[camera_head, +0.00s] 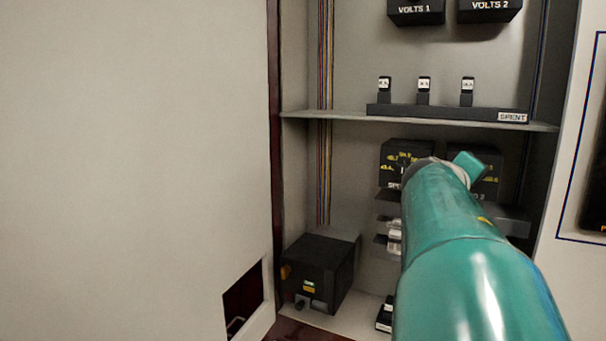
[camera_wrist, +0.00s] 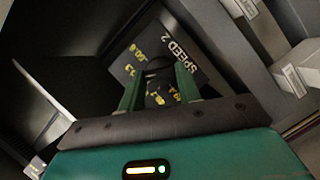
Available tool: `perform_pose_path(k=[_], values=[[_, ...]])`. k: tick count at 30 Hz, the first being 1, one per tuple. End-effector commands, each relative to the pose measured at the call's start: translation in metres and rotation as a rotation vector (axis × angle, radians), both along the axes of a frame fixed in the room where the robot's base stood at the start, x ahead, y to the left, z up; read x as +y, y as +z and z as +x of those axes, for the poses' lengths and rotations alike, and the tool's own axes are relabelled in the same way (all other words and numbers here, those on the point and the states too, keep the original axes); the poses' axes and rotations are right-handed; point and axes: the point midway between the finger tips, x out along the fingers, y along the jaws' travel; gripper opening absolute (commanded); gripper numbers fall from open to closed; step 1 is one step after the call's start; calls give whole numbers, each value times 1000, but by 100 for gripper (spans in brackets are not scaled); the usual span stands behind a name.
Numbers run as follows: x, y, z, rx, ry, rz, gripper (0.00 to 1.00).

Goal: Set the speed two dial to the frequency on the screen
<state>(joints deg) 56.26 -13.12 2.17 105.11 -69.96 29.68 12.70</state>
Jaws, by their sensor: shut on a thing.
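The speed two dial box (camera_wrist: 180,40) is black, with "SPEED 2" in white and yellow figures around its knob, some too small or covered to read. My gripper (camera_wrist: 158,82) has its two green fingers on either side of the dark knob (camera_wrist: 157,67) and is shut on it. The knob's pointer direction cannot be made out. In the head view the speed two box (camera_head: 490,178) is mostly behind my teal arm, and my fingers are hidden. No readable frequency screen shows; a dark panel (camera_head: 597,190) is cut off at the right edge.
The speed one box (camera_head: 393,160) stands just left. A shelf (camera_head: 300,117) above bears a rail marked "SPENT" (camera_head: 512,117) with several small breakers. VOLTS 1 (camera_head: 416,9) and VOLTS 2 (camera_head: 490,7) hang higher. A black box (camera_head: 318,270) sits at the lower left. Pale breakers (camera_wrist: 290,80) lie right of my gripper.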

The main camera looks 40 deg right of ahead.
Motion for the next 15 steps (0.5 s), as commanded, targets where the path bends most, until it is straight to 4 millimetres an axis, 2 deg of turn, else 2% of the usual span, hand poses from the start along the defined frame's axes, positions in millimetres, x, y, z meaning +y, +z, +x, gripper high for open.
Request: perform_pose_path(k=[6,15], values=[[0,0,-1,-95,-1,50,11],[-1,0,-2,-142,-2,75,11]])
